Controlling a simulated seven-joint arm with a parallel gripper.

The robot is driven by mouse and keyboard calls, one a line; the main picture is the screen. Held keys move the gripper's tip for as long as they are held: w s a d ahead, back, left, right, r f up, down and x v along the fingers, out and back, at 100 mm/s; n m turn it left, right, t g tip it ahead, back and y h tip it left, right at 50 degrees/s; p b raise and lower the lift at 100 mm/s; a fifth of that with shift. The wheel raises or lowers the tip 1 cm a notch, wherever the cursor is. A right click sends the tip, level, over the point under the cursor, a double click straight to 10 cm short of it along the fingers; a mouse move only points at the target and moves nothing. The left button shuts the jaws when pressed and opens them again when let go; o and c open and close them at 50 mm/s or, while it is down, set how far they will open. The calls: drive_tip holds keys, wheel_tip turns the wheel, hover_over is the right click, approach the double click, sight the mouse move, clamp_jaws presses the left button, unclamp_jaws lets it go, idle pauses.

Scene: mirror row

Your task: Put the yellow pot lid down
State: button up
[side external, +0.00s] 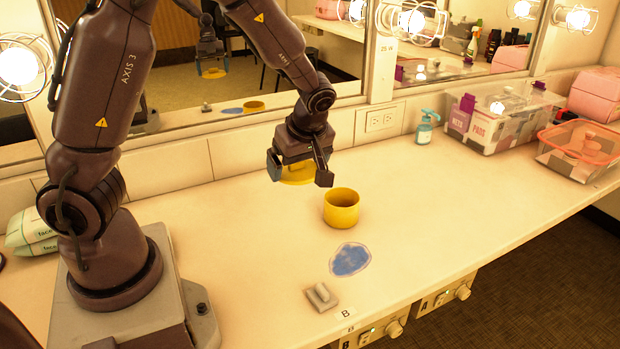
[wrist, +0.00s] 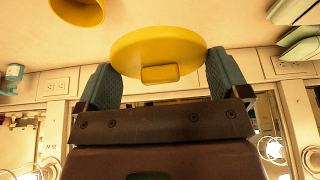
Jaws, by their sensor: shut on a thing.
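The yellow pot lid (side external: 297,174) is held in my gripper (side external: 299,169), above the counter and apart from it. In the wrist view the round lid (wrist: 158,48) sits between the two blue fingers of my gripper (wrist: 164,72), with its block-shaped knob facing the camera. The open yellow pot (side external: 341,212) stands upright on the counter, to the right of the lid and lower in the side view. Part of the pot (wrist: 78,12) also shows at the top left of the wrist view.
A blue patch (side external: 350,260) and a small grey block with a raised grip (side external: 322,297) lie near the counter's front edge. A soap bottle (side external: 425,128), clear bins (side external: 500,120) and a pink-rimmed box (side external: 583,146) stand at the back right. Mirrors line the back wall.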

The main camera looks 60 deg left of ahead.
drive_tip(key=s+a+f, duration=0.3)
drive_tip(key=f, duration=0.4)
hover_over(286, 235)
drive_tip(key=d, duration=0.1)
drive_tip(key=shift+m, duration=0.4)
wheel_tip(286, 235, down, 8)
drive_tip(key=shift+r, duration=0.2)
drive_tip(key=shift+f, duration=1.95)
